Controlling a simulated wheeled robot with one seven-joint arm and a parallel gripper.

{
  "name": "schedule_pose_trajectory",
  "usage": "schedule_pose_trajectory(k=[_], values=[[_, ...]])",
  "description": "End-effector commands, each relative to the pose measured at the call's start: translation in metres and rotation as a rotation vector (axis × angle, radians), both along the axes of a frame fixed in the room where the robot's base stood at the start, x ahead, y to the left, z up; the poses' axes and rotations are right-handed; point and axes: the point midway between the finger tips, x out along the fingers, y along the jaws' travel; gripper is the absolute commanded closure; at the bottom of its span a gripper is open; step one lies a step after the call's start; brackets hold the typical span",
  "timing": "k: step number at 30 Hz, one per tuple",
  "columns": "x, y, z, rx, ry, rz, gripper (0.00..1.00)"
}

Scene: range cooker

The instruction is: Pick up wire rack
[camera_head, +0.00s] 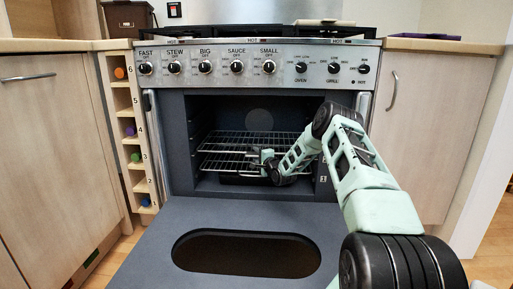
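Two wire racks show inside the open oven, an upper rack (228,141) and a lower rack (222,164), both roughly level. My gripper (261,157) is inside the oven opening, at the front right part of the racks, about at the height between them. It overlaps the racks in the picture. I cannot tell whether it touches either one, or whether its fingers are open or shut. My gripper and arm hide the right part of the racks.
The oven door (180,225) is folded down in front of the opening. A dark tray (240,179) appears low in the oven. The control panel (290,65) with several knobs is above. Cabinets stand on both sides, with a narrow bottle rack (134,155) at left.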

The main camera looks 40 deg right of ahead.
Motion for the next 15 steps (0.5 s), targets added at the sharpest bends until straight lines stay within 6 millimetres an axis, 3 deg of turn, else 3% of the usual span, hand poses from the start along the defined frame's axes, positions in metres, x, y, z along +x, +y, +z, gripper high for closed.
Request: schedule_pose_trajectory(k=[4,12,15], values=[[0.0147,-0.0044,-0.0011,-0.002,-0.003,0.000,0.65],[0.0168,-0.0052,0.0011,0.000,-0.001,0.000,0.65],[0.0166,-0.0052,0.0010,0.000,-0.001,0.000,0.92]])
